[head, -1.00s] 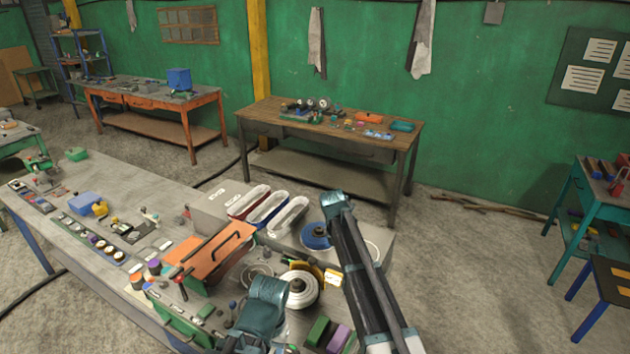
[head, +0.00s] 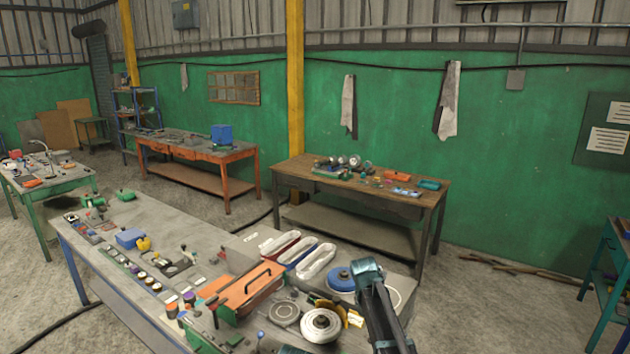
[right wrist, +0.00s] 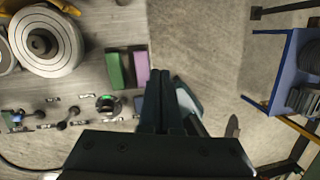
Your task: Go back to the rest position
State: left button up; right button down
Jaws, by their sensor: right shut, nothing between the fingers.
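My right gripper (right wrist: 160,80) shows in the right wrist view with its two dark fingers together and nothing between them. It hangs near the edge of the grey workbench, next to a green block (right wrist: 119,71) and a purple block (right wrist: 141,68). In the head view a teal joint of my arm rises over the near right end of the workbench (head: 225,236); I cannot make out fingers there. A small dark part of my own body shows at the bottom edge. My left gripper is not in the head view.
The workbench holds an orange toolbox (head: 242,290), long trays (head: 317,262), a blue disc (head: 341,278) and a white round wheel (head: 321,325). A wooden table (head: 300,170) stands behind. A blue-framed stand (right wrist: 290,70) is at right in the right wrist view, with bare floor before it.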

jog(key=s+a+f+m+b, duration=0.3)
jog(key=s+f+m+b, duration=0.4)
jog(key=s, duration=0.3)
jog(key=s+a+f+m+b, duration=0.4)
jog(key=s+f+m+b, duration=0.2)
jog(key=s, duration=0.4)
jog(key=s+a+f+m+y+b, duration=0.1)
jog(key=s+a+f+m+b, duration=0.3)
jog(key=s+f+m+b, duration=0.3)
jog(key=s+f+m, duration=0.1)
jog(key=s+m, duration=0.2)
jog(key=shift+s+a+m+g+b, duration=0.2)
jog(key=shift+s+m+g+b, duration=0.1)
jog(key=shift+g, duration=0.1)
